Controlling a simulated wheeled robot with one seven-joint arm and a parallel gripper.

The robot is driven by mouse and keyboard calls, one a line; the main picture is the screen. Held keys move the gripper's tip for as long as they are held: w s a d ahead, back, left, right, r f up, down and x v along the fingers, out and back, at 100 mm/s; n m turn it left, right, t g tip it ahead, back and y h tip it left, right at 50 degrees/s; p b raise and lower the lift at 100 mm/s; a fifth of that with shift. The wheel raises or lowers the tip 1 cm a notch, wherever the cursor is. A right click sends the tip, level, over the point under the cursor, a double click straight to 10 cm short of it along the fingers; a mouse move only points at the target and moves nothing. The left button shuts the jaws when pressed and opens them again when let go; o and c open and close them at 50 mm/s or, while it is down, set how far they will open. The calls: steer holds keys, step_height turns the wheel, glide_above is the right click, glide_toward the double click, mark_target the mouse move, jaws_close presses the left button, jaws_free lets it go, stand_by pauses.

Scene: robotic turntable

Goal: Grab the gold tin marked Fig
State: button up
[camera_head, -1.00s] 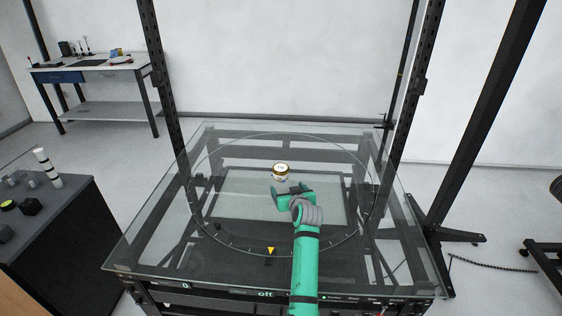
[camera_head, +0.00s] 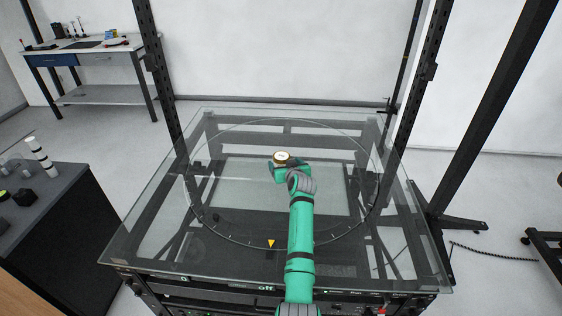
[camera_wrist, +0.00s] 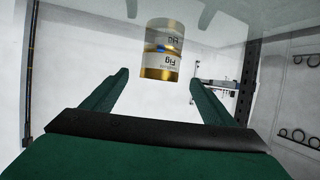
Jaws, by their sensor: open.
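The gold tin (camera_head: 281,159) stands on the glass turntable (camera_head: 225,205), a little beyond its middle, with a pale top. In the wrist view the tin (camera_wrist: 162,66) appears upside down, with a white band reading Fig and its reflection in the glass above it. My gripper (camera_head: 278,168) is low over the glass on the tin's near side. In the wrist view its two fingers (camera_wrist: 160,78) are open, and the tin lines up with the gap between them, near the fingertips. Whether it is inside the gap I cannot tell. The gripper partly hides the tin's lower side in the head view.
Black frame posts (camera_head: 160,90) rise behind the glass table. A dark cabinet (camera_head: 75,225) with small items and a striped cylinder (camera_head: 40,157) stands at the left. A workbench (camera_head: 90,50) is at the back left. The glass around the tin is clear.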

mark_target(283, 162)
steer(key=x, duration=0.3)
steer(key=shift+f, duration=0.15)
steer(key=shift+w+f, duration=0.3)
steer(key=shift+w, duration=0.4)
steer(key=shift+w+a+f, duration=0.1)
steer(key=c, duration=1.3)
